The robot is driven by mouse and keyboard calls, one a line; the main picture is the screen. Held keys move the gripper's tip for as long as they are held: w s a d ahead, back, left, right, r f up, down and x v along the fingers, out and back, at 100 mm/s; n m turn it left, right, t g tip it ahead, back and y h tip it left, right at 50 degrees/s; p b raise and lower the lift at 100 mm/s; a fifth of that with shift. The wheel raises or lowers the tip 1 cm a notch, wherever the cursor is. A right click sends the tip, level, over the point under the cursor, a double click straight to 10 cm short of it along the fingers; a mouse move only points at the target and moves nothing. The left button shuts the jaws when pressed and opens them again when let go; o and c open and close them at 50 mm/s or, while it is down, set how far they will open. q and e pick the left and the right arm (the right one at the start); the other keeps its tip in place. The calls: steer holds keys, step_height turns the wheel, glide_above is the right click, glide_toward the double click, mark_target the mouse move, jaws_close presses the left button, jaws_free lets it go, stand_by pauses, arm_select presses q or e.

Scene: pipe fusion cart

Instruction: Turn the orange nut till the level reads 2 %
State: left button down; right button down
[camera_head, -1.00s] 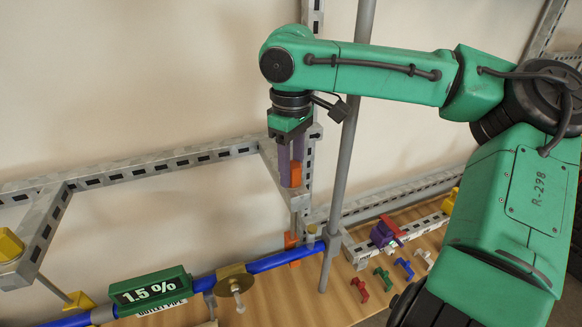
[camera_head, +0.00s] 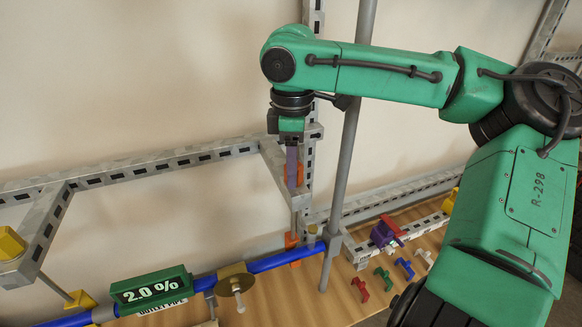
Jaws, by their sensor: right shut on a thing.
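The orange nut (camera_head: 299,174) sits on a threaded rod at the end of a grey bracket, above the blue pipe. My right gripper (camera_head: 292,176) points down from above, its purple fingers shut on the nut and partly hiding it. The green level display (camera_head: 150,289) on the blue outlet pipe (camera_head: 285,258) reads 2.0 %. A lower orange clamp (camera_head: 291,243) holds the pipe under the rod. My left gripper is not in view.
A grey upright pole (camera_head: 346,170) stands just right of my gripper. A brass fitting (camera_head: 235,278) sits on the pipe. Yellow nuts (camera_head: 10,243) are at the left. Small coloured clamps and a purple part (camera_head: 382,234) are at the right on the wooden board (camera_head: 320,306).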

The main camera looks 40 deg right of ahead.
steer(key=shift+r, duration=0.25)
steer(key=shift+c, duration=2.3)
jaws_free()
steer(key=shift+d, duration=0.1)
steer(key=shift+s+f, duration=0.1)
step_height(320, 180, up, 8)
steer(key=shift+f+b, duration=0.2)
steer(key=shift+b, duration=0.3)
steer(key=shift+d+f, duration=0.1)
